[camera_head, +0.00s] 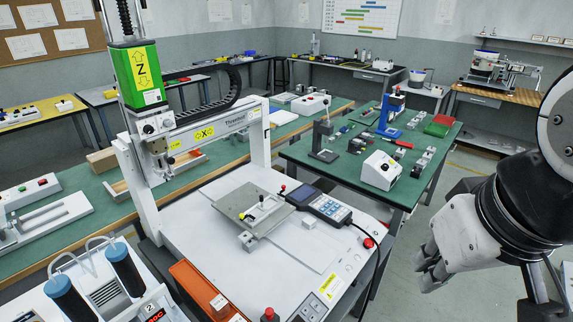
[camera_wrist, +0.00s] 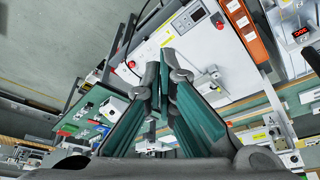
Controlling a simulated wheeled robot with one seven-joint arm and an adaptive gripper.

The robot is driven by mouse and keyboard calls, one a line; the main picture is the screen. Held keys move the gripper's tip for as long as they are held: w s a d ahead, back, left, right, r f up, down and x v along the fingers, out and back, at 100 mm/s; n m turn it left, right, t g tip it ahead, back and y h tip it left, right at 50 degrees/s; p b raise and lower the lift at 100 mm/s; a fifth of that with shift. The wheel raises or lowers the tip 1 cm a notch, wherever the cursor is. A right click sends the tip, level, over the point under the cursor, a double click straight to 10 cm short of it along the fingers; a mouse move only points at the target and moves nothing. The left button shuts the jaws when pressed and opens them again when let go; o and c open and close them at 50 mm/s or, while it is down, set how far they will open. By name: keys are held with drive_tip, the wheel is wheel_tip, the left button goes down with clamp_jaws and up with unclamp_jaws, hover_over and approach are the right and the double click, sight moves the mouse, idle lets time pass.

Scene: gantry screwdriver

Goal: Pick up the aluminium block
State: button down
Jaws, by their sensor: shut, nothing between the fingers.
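A small light-grey block (camera_head: 309,222), which looks like the aluminium block, sits on the white machine bed (camera_head: 345,251), just in front of the handheld control pendant (camera_head: 328,208). I cannot be sure of its material. My gripper (camera_head: 431,266) hangs in the air to the right of the machine, well apart from the block. Its fingers are shut and empty; they also show in the wrist view (camera_wrist: 162,62). I cannot make out the block in the wrist view, where the fingers cover the middle.
A gantry with a green Z-axis unit (camera_head: 138,75) stands over the bed's left. A flat fixture plate (camera_head: 235,212) lies beside the pendant. The pendant's cable and a red button (camera_head: 369,243) are at the bed's right edge. A green-topped bench (camera_head: 344,170) with tools stands behind.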

drive_tip(key=c, duration=1.6)
unclamp_jaws()
drive_tip(key=shift+w, duration=0.3)
drive_tip(key=shift+c, duration=0.2)
drive_tip(key=shift+o, duration=0.8)
drive_tip(key=w+a+n+g+y+b, duration=0.1)
drive_tip(key=w+b, duration=0.3)
drive_tip(key=w, duration=1.3)
drive_tip(key=shift+w+f+n, duration=0.25)
drive_tip(key=shift+f+n, duration=0.05)
drive_tip(key=shift+n, duration=0.4)
drive_tip(key=n+g+b, duration=0.2)
drive_tip(key=n+b, duration=0.4)
drive_tip(key=b, duration=0.2)
hover_over(310, 220)
drive_tip(key=f, duration=3.4)
drive_tip(key=shift+s+d+f, duration=0.15)
drive_tip(key=shift+s+d, duration=0.1)
drive_tip(key=shift+s, duration=0.1)
drive_tip(key=shift+w+a+f, duration=0.15)
drive_tip(key=shift+f, duration=1.35)
drive_tip(key=shift+w+a+f, duration=0.1)
drive_tip(key=shift+a+f, duration=0.05)
drive_tip(key=shift+f, duration=1.3)
